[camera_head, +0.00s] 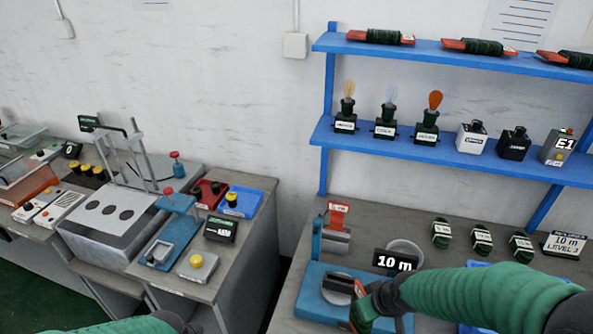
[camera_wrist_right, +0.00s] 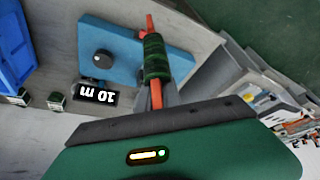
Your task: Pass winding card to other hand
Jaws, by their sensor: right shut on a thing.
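The winding card (camera_wrist_right: 155,62) is an orange-red strip with dark green cord wound round its middle. My right gripper (camera_wrist_right: 166,94) is shut on its near end, and the far end sticks out free. In the head view the card (camera_head: 361,308) shows as a small red and green piece at the bottom, partly hidden by my dark right gripper (camera_head: 383,298). It is in front of a blue winding stand (camera_head: 318,290).
A black "10 m" display (camera_head: 395,262) stands behind the right gripper. Several small green coils (camera_head: 441,233) lie on the bench. A left bench (camera_head: 235,255) carries a press and small boxes.

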